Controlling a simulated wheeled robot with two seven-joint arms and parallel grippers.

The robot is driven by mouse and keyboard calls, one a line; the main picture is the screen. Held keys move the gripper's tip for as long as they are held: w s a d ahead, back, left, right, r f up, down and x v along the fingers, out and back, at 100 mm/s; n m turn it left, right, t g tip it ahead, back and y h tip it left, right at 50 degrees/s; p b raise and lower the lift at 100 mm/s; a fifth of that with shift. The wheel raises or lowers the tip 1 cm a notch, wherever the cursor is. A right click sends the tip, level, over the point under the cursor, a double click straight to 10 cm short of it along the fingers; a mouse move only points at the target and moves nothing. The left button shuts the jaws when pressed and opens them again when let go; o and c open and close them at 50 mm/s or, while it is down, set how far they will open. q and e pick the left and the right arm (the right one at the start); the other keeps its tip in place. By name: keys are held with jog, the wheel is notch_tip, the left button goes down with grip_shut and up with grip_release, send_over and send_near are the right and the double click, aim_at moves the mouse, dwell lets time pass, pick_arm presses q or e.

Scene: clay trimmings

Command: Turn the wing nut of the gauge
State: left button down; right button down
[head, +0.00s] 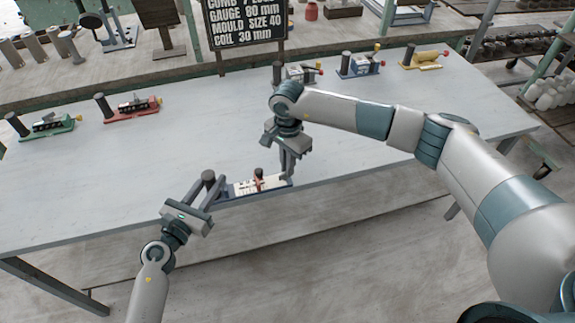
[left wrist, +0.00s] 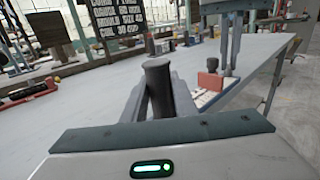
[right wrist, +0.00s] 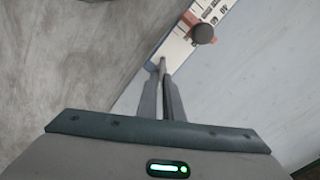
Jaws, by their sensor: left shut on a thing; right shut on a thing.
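The gauge (head: 262,184) lies near the front edge of the table, with a white scale on a blue-grey base. A red-brown slider with a dark knob (head: 258,172) stands at its middle; the knob also shows in the right wrist view (right wrist: 203,33). My left gripper (head: 207,188) is shut on the dark upright post (left wrist: 158,82) at the gauge's left end. My right gripper (head: 288,177) points down at the right end, shut on a small thin grey part (right wrist: 162,65). The fingers hide most of that part, so I cannot tell whether it is the wing nut.
A green gauge (head: 48,124) and a red gauge (head: 132,107) stand at the left of the table (head: 110,190). Grey, blue (head: 360,65) and yellow (head: 421,60) ones stand along the back. A black sign (head: 245,22) stands behind. The table's middle left is clear.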

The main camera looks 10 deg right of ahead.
jog(key=m, duration=0.5)
jog(key=shift+s+d+m, duration=0.1)
jog(key=shift+s+m, duration=0.1)
jog(key=shift+m, duration=0.1)
jog(key=m, duration=0.5)
jog(key=shift+s, duration=0.3)
jog(key=m, duration=0.5)
jog(key=shift+s+a, duration=0.2)
jog(key=m, duration=0.5)
jog(key=shift+s+a, duration=0.15)
jog(key=shift+a, duration=0.05)
jog(key=c, duration=1.9)
grip_release()
jog(key=shift+r, duration=0.15)
